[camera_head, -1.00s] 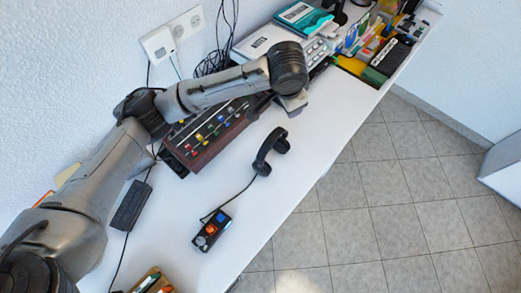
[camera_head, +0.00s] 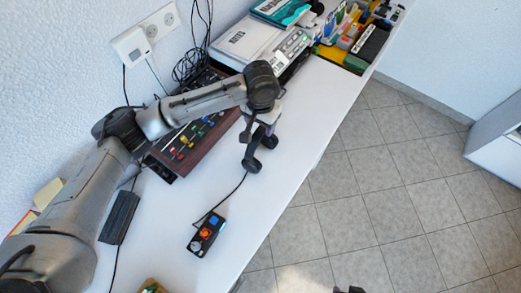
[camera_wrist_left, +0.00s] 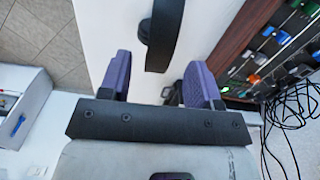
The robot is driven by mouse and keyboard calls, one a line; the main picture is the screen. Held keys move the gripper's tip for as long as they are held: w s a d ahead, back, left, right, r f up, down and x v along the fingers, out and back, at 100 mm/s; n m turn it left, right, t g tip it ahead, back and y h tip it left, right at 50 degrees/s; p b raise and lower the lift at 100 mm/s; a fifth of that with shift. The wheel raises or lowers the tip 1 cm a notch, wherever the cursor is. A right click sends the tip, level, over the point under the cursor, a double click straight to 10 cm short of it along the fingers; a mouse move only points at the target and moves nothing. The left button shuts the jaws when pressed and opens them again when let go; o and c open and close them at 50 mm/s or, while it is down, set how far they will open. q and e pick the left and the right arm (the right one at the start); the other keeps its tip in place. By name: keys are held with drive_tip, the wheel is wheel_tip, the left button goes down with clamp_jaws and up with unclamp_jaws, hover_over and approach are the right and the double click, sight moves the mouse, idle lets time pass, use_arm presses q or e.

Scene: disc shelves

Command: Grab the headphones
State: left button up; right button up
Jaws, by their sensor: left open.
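The black headphones (camera_head: 254,165) lie on the white table beside the mixing console, partly hidden by my left gripper in the head view.
A cable runs from the headphones to a small black box with coloured buttons (camera_head: 205,234). The mixing console (camera_head: 197,140) stands close behind my left gripper. A crowded organizer (camera_head: 352,50) stands at the far end. The table front is clear beside the headphones.

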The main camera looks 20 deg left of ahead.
sight(260, 131)
use_arm(q)
drive_tip(key=shift+s+f+b, duration=0.1)
drive_tip(key=shift+f+b, duration=0.95)
drive_tip(key=shift+f, duration=1.85)
drive_tip(key=shift+c, duration=0.8)
clamp_jaws()
